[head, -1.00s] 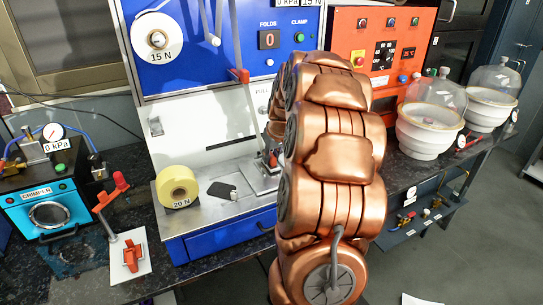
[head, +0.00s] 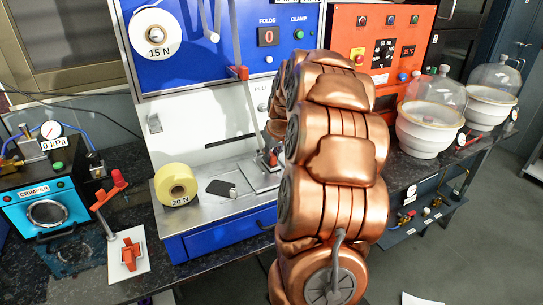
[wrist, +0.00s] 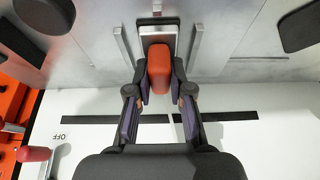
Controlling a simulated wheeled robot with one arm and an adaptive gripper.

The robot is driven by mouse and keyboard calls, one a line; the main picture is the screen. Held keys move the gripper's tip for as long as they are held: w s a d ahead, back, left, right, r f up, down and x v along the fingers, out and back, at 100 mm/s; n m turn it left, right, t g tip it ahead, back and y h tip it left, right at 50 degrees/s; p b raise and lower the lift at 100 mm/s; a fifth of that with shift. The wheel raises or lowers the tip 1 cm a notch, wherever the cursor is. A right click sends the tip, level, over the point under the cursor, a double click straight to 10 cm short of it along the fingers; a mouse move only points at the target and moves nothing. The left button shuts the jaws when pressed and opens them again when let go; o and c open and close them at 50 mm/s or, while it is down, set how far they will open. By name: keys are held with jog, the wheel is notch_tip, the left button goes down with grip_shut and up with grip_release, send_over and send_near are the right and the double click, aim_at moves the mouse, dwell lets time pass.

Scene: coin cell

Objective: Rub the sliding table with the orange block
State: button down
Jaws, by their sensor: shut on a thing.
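The orange block (wrist: 159,70) is between the fingers of my gripper (wrist: 160,92), which is shut on it in the wrist view. The block's far end overlaps a small silver plate (wrist: 158,27) with a dark top, which looks like the sliding table; I cannot tell whether they touch. Metal rails flank it. In the head view the sliding table (head: 256,178) lies on the silver deck of the blue machine. A bit of the block (head: 273,159) shows there beside my copper arm, which hides most of the gripper. A pale strip hangs down toward the table.
A yellow roll (head: 177,186) and a small dark piece (head: 219,188) sit on the deck to the left. A crimper (head: 47,200) and a red-handled lever stand (head: 128,257) are further left. Glass domes (head: 434,101) stand on the right.

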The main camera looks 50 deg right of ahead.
jog(key=shift+w+d, duration=0.15)
jog(key=shift+w, duration=0.3)
jog(key=shift+s+f+b, duration=0.15)
jog(key=shift+b, duration=0.15)
jog(key=shift+s+a, duration=0.2)
jog(key=shift+s, duration=0.2)
jog(key=shift+w+d+b, duration=0.2)
jog(key=shift+w+b, duration=0.15)
jog(key=shift+w, duration=0.2)
jog(key=shift+s, duration=0.1)
